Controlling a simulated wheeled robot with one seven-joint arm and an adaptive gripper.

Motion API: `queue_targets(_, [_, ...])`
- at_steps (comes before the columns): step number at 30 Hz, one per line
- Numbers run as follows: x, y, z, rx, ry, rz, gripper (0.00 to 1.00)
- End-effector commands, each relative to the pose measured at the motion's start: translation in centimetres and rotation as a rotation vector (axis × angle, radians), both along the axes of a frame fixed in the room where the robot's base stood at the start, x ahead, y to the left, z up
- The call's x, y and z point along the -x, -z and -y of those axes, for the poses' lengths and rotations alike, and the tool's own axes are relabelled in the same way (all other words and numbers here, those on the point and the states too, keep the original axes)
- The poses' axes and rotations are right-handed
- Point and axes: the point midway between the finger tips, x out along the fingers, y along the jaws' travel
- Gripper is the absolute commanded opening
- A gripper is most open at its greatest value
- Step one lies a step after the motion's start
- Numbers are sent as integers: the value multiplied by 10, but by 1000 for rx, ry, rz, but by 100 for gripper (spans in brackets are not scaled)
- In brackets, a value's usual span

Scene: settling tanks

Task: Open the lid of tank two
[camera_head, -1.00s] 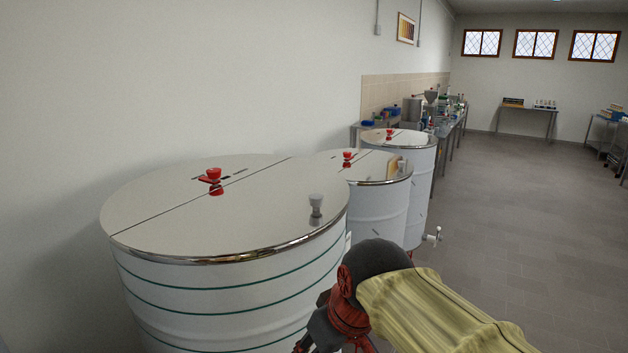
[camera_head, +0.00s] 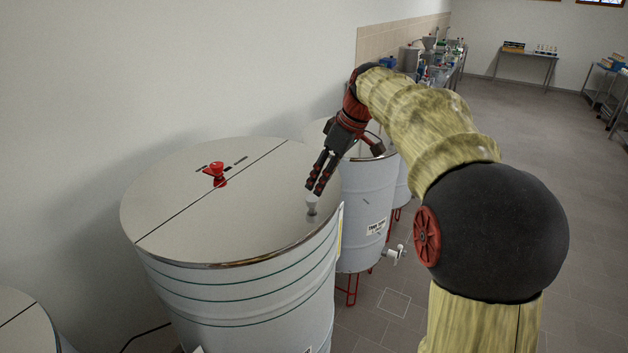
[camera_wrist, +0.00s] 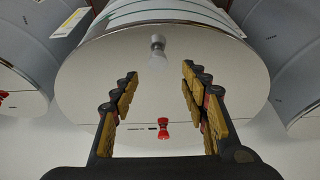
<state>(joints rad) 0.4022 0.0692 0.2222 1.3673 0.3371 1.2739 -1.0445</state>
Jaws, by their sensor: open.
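The large white tank (camera_head: 240,290) stands nearest, with a shiny flat lid (camera_head: 265,205) split by a dark straight seam. The lid lies flat and closed. A grey knob (camera_head: 312,205) stands near its right edge, and a red clamp-like fitting (camera_head: 217,175) sits across the seam. My gripper (camera_head: 318,188) is open and empty, fingers pointing down just above the grey knob. In the wrist view the grey knob (camera_wrist: 157,50) appears centred ahead between the spread fingers (camera_wrist: 159,76), apart from them. I cannot read a number on this tank.
A smaller tank (camera_head: 366,200) with a "TANK" label, number unclear, and a side tap (camera_head: 395,255) stands behind, partly hidden by my arm. Another lid (camera_head: 20,325) shows at lower left. The wall (camera_head: 180,70) is close on the left; open floor (camera_head: 540,150) lies right.

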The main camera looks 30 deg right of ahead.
Motion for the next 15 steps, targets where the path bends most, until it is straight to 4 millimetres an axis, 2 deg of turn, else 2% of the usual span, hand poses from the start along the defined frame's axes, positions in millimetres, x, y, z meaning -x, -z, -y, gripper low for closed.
queue_targets(2, [-4, -2, 4, -1, -8, 1, 45])
queue_targets(5, [-6, 5, 2, -2, -11, 0, 45])
queue_targets(15, [-21, 52, -9, -2, -10, -1, 45])
